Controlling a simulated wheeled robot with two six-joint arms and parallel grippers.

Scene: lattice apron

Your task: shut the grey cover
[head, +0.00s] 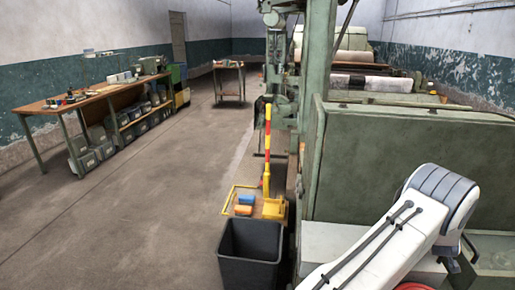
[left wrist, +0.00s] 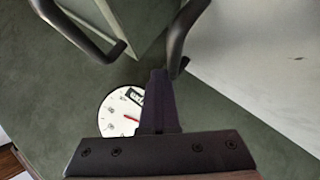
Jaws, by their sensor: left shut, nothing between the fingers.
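My left gripper (left wrist: 160,75) shows in the left wrist view, its dark fingers shut together with nothing between them. It points at a grey-green surface (left wrist: 60,75) and partly covers a round white dial (left wrist: 118,112) with a red needle. A dark bent bar (left wrist: 80,30) is at the upper left and another dark bar (left wrist: 182,35) is just right of the fingertips. A pale grey panel (left wrist: 265,60) fills the upper right. I cannot tell for sure which surface is the grey cover. No gripper shows in the head view. My right gripper is out of view.
In the head view, a large grey-green machine panel (head: 420,150) stands at the right, behind my white arm link. A black bin (head: 249,255) and a yellow-and-red post (head: 267,150) stand at its left. A workbench (head: 85,100) lines the left wall. The floor (head: 150,200) between is clear.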

